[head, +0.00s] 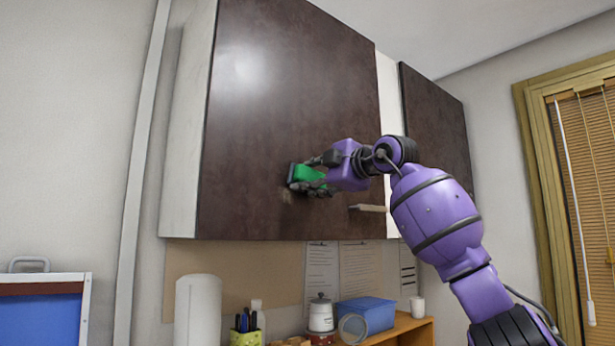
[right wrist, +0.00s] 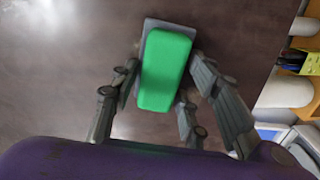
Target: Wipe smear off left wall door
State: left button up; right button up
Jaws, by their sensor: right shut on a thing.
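The left wall door (head: 265,105) is a dark brown cabinet door in the middle of the head view. A faint pale smear (head: 287,197) shows on its lower part, just left of and below the wiping tool. My right gripper (head: 312,183) is shut on a green wiper (head: 303,174) with a grey base, held at the door's surface. In the right wrist view the green wiper (right wrist: 166,70) sits between the fingers, its grey base (right wrist: 148,30) facing the door (right wrist: 80,60). Whether the base touches the door cannot be told. My left gripper is not in view.
A handle (head: 367,208) sticks out at the door's lower right. A second dark door (head: 437,125) is to the right. Below stand a paper roll (head: 198,312), a pen cup (head: 245,337), a canister (head: 321,314) and a blue box (head: 367,314). A window blind (head: 590,190) is far right.

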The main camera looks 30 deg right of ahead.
jog(key=shift+w+d, duration=0.2)
jog(key=shift+d, duration=1.8)
jog(key=shift+s+d, duration=0.15)
jog(key=shift+s, duration=1.35)
jog(key=shift+s+d, duration=0.1)
jog(key=shift+s, duration=1.35)
jog(key=s, duration=0.3)
jog(key=shift+d, duration=0.1)
